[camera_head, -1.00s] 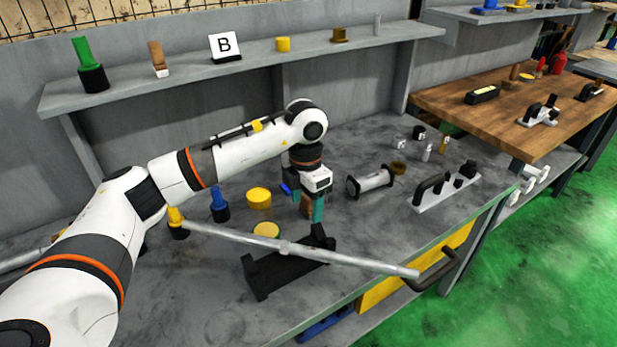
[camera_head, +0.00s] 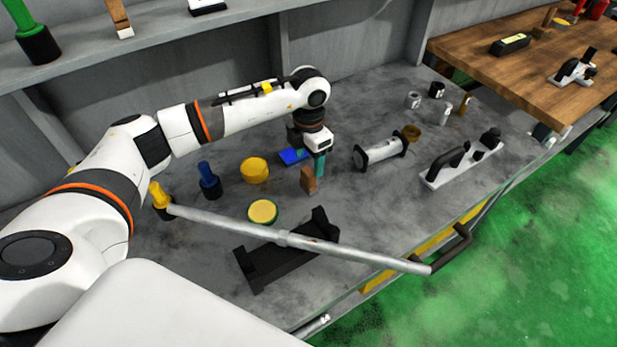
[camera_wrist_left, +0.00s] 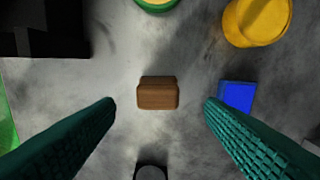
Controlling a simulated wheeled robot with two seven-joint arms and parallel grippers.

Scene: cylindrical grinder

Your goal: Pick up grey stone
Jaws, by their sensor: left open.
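My left gripper (camera_head: 314,166) is open and empty, pointing down at the workbench (camera_head: 375,215). A small brown block (camera_head: 308,179) stands on the bench just below it. In the left wrist view the brown block (camera_wrist_left: 158,93) lies between the spread teal fingers (camera_wrist_left: 160,104), touching neither. I cannot single out a grey stone with certainty. Small grey pieces (camera_head: 413,100) and (camera_head: 445,110) stand at the back right of the bench, too small to identify. My right gripper is out of view.
A yellow cylinder (camera_head: 255,171), yellow-green disc (camera_head: 262,211), blue piece (camera_head: 294,156) and black holder (camera_head: 275,262) surround the gripper. A long metal bar (camera_head: 330,246) crosses in front.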

